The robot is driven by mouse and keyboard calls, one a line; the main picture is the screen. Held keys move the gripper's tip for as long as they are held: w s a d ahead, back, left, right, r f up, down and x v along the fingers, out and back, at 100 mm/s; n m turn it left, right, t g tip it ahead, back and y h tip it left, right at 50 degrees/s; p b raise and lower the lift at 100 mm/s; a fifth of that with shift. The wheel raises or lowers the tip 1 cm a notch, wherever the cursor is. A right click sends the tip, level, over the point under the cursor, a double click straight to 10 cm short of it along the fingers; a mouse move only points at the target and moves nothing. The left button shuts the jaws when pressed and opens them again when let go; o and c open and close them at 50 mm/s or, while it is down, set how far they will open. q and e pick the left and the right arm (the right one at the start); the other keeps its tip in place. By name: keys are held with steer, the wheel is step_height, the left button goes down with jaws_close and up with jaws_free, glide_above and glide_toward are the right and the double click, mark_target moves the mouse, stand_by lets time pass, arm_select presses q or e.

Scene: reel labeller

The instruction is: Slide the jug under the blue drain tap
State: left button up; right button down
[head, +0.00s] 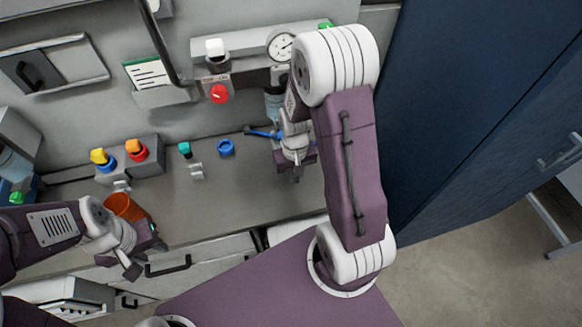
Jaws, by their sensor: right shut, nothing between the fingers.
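The blue drain tap (262,133) shows as a short blue lever with a dark end, below a clear bluish bowl (273,104) on the back panel. My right gripper (296,175) is just right of the lever, shut and empty; its wrist hides the lever's right end. An orange open-topped container (124,207), which may be the jug, stands at the counter's left front, partly hidden by my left wrist. My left gripper (146,260) is in front of it, near the counter edge, with its fingers apart and nothing seen between them.
A grey block with yellow and orange-red knobs (130,156) stands at the back left. A blue ring (226,147) and a small teal-topped fitting (186,150) lie mid-counter. A red knob (219,93) and gauge (281,47) are above. The front middle counter is clear.

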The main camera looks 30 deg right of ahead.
arm_select(q)
steer(key=shift+d+r, duration=0.15)
steer(key=shift+r, duration=0.45)
arm_select(e)
steer(key=shift+w+d+r, duration=0.1)
steer(key=shift+w+d, duration=0.1)
steer(key=shift+w, duration=0.55)
steer(key=shift+w+d, duration=0.2)
steer(key=shift+w, duration=0.55)
steer(key=shift+a, duration=0.1)
arm_select(q)
steer(key=shift+p, duration=0.35)
arm_select(e)
steer(key=shift+w+r, duration=0.1)
steer(key=shift+w+d, duration=0.2)
steer(key=shift+w, duration=0.6)
arm_select(q)
steer(key=shift+w+r, duration=0.25)
